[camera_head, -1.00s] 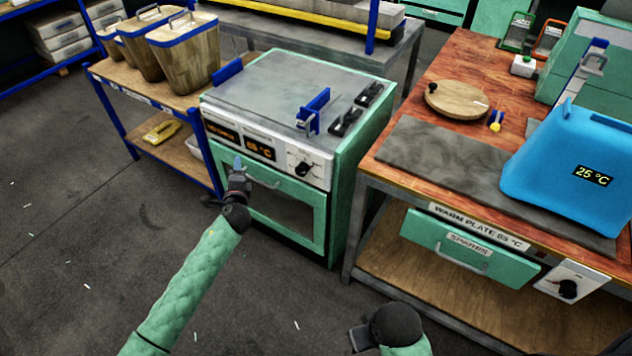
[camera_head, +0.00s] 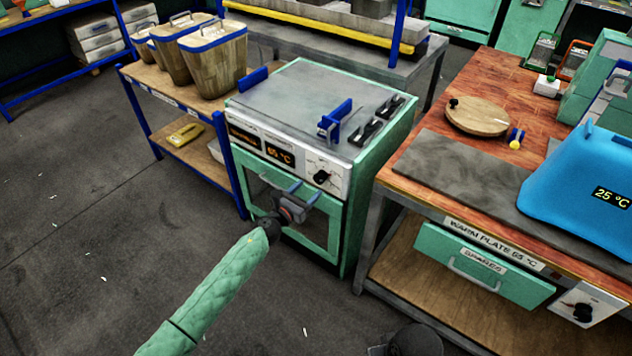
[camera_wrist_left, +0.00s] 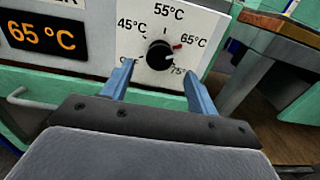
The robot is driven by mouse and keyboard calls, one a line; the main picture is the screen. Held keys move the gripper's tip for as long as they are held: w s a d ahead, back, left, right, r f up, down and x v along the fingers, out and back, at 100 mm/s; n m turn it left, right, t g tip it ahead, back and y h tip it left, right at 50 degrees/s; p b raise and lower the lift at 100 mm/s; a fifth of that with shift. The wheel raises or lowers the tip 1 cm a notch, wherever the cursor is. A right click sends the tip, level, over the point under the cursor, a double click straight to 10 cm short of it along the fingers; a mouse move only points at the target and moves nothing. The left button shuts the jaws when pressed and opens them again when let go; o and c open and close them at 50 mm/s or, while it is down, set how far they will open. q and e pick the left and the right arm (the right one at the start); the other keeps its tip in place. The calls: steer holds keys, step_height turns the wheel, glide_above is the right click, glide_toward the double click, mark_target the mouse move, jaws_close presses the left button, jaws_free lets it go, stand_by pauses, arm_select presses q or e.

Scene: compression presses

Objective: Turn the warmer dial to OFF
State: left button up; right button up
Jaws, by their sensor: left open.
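The warmer (camera_head: 300,150) is a green cabinet with a grey top and a white front panel. Its black dial (camera_head: 321,177) sits at the panel's right; in the left wrist view the dial (camera_wrist_left: 160,55) has a red mark pointing toward 65 °C. The OFF label (camera_wrist_left: 126,66) is at the scale's lower left, partly hidden by a finger. The display (camera_wrist_left: 45,36) reads 65 °C. My left gripper (camera_head: 304,193) is open and empty, just below and in front of the dial; its blue fingers (camera_wrist_left: 158,88) point toward it without visibly touching. My right gripper (camera_head: 378,350) is barely visible at the bottom edge.
A shelf with wooden bins (camera_head: 215,70) stands left. The oven door handle (camera_wrist_left: 20,98) lies below the panel. The floor in front is clear.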

mark_target(317, 180)
arm_select(q)
steer(key=x, duration=0.4)
steer(key=shift+w, duration=0.15)
steer(key=shift+w+d, duration=0.35)
steer(key=shift+w, duration=0.05)
arm_select(e)
steer(key=shift+s+d+r, duration=0.3)
steer(key=shift+d+r, duration=0.15)
steer(key=shift+r, duration=0.2)
arm_select(q)
steer(key=c, duration=1)
